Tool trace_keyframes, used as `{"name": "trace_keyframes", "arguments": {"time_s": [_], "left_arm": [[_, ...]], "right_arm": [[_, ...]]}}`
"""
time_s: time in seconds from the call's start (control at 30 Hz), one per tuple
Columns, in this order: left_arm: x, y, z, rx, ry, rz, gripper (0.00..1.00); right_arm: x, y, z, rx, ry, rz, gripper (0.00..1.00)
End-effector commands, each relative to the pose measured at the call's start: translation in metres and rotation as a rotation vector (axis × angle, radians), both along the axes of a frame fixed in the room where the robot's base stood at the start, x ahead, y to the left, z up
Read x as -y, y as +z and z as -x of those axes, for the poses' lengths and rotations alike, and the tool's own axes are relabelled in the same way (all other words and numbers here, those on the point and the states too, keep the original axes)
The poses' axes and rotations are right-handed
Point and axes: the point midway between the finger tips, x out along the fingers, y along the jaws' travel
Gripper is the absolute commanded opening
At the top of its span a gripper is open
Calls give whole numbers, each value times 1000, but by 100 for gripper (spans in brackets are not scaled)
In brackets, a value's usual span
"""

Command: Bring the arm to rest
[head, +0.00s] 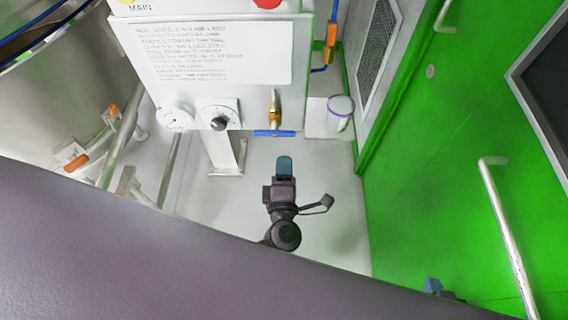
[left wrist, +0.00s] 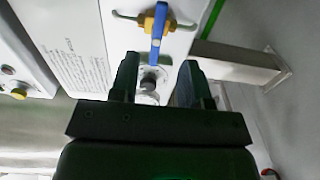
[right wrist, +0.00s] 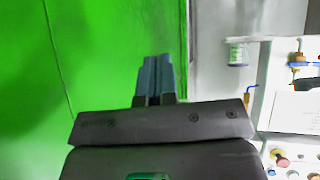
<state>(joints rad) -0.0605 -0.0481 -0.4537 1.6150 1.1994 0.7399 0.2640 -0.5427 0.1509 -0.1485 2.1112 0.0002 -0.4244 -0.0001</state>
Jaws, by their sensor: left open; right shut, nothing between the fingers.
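My left gripper (head: 284,168) hangs in the middle of the head view, below the blue-handled valve (head: 274,132) and over the pale floor. In the left wrist view the left gripper (left wrist: 158,75) has its two fingers apart, with nothing held between them. The valve's blue handle (left wrist: 158,32) and a dark knob (left wrist: 150,82) show beyond the fingers. My right gripper (head: 434,286) shows only in part at the lower right of the head view, before the green wall. In the right wrist view the right gripper (right wrist: 155,76) has its fingers together and holds nothing.
A white control panel (head: 212,88) with a gauge (head: 174,119) and a knob (head: 219,122) stands above. A steel vessel (head: 70,95) is at left. A white container (head: 340,112) stands right of the valve. The green wall (head: 430,170) carries a metal handle (head: 505,230).

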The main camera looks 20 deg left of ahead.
Motion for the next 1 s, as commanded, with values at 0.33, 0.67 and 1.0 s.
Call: {"name": "trace_keyframes", "arguments": {"time_s": [0.33, 0.67, 1.0], "left_arm": [[0, 0, 0, 0, 0, 0, 43], [31, 12, -10, -2, -205, -164, 43], [22, 34, 6, -78, -572, -860, 43]], "right_arm": [[-2, 2, -4, 10, 0, -3, 0], [-1, 2, -3, 10, 0, -3, 0], [3, 5, 1, 9, 0, 5, 0]]}}
